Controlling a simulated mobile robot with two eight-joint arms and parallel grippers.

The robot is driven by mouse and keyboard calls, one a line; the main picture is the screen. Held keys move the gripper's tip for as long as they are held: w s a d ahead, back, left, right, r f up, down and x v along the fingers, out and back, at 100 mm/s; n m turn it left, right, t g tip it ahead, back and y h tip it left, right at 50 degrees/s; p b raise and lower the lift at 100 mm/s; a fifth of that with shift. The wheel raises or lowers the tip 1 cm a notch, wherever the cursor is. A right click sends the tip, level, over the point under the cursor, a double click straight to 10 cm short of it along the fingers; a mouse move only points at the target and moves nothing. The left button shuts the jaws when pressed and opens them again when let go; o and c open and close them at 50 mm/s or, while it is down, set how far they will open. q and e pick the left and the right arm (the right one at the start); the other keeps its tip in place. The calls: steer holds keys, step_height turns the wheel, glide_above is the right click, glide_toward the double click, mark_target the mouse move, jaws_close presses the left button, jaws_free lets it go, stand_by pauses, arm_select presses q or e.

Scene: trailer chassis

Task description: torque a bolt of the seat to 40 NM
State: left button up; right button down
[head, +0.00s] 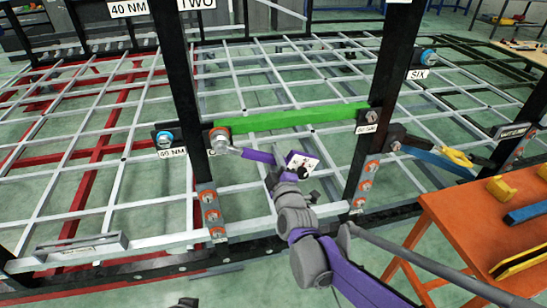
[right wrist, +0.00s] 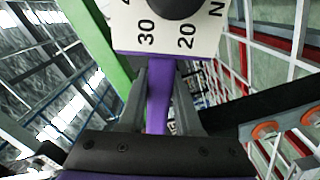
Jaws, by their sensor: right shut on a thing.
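A green bar (head: 290,118) runs between two black uprights, with a silver bolt on an orange washer (head: 219,132) at its left end. A small plate, apparently reading "SEAT", is by its right end. A purple torque wrench (head: 258,156) reaches left to that bolt; its grey head is at or against it, and I cannot tell if it is seated. My right gripper (head: 284,178) is shut on the wrench; the wrist view shows its purple shaft (right wrist: 158,100) between the fingers. The white dial (right wrist: 165,30) shows 20 and 30; its pointer is not readable.
Several orange-washered bolts (head: 211,207) line the lower uprights. Blue and yellow tools show at right, with an orange table (head: 470,235). Grey frame bars lie behind and below.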

steer(key=shift+s+a+f+m+b, duration=0.1)
steer(key=shift+a+f+m+b, duration=0.2)
steer(key=shift+f+m, duration=0.15)
steer(key=shift+d+r+n+p, duration=0.2)
steer(key=shift+r+n+p, duration=0.1)
steer(key=shift+r+n, duration=0.05)
steer(key=shift+v, duration=2.95)
